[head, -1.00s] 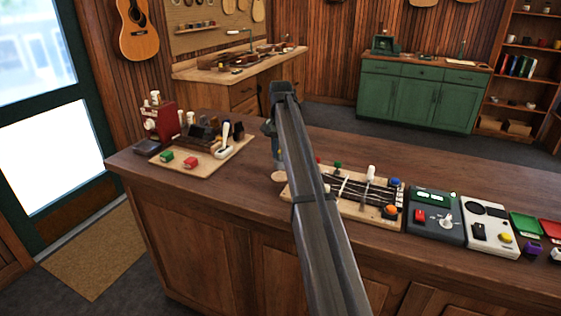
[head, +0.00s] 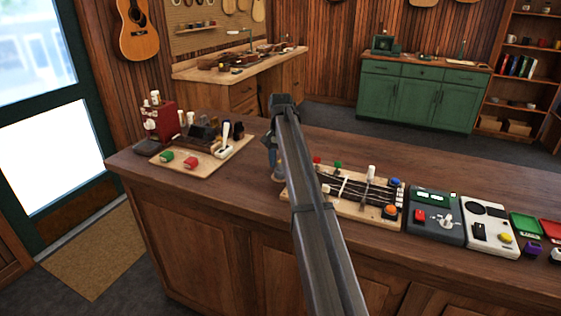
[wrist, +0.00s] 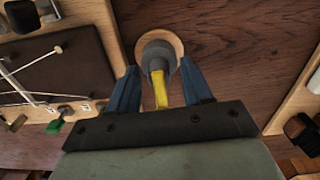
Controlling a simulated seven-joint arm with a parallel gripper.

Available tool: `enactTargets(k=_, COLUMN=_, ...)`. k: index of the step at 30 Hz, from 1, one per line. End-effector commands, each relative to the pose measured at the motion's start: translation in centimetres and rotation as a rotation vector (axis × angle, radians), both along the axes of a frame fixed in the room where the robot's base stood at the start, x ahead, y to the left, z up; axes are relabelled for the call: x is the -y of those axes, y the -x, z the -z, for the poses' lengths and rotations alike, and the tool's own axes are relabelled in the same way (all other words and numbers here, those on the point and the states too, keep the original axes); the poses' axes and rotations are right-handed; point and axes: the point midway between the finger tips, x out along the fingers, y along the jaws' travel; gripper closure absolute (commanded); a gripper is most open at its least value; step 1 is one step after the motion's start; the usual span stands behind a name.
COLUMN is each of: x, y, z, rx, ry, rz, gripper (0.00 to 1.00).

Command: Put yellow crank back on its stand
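The yellow crank (wrist: 161,92) shows in the wrist view between my gripper's two blue fingers. A grey rounded piece (wrist: 158,56) is at its far end, over a round pale wooden disc (wrist: 172,38) on the counter. My gripper (wrist: 160,72) has its fingers apart, one on each side of the crank and grey piece. I cannot tell whether the fingertips touch the grey piece. In the head view my gripper (head: 276,174) is low over the counter, left of the string board, and hides the crank and most of the disc.
The string board (head: 345,205) with pegs and buttons stands close right of my gripper. A wooden tray (head: 178,165) with red and green blocks is to the left. Control boxes (head: 436,217) stand farther right. Bare counter (head: 240,185) lies between tray and gripper.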

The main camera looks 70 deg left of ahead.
Motion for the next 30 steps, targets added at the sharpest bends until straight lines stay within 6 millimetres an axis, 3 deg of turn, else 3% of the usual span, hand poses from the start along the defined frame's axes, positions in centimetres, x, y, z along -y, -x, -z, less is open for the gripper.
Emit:
enactTargets(k=11, x=0.0, y=0.0, z=-0.6, rx=0.001, ry=-0.001, rz=0.0, gripper=0.48)
enactTargets(k=30, x=-0.1, y=0.0, z=-10.7, rx=0.0, ry=-0.001, rz=0.0, gripper=0.48)
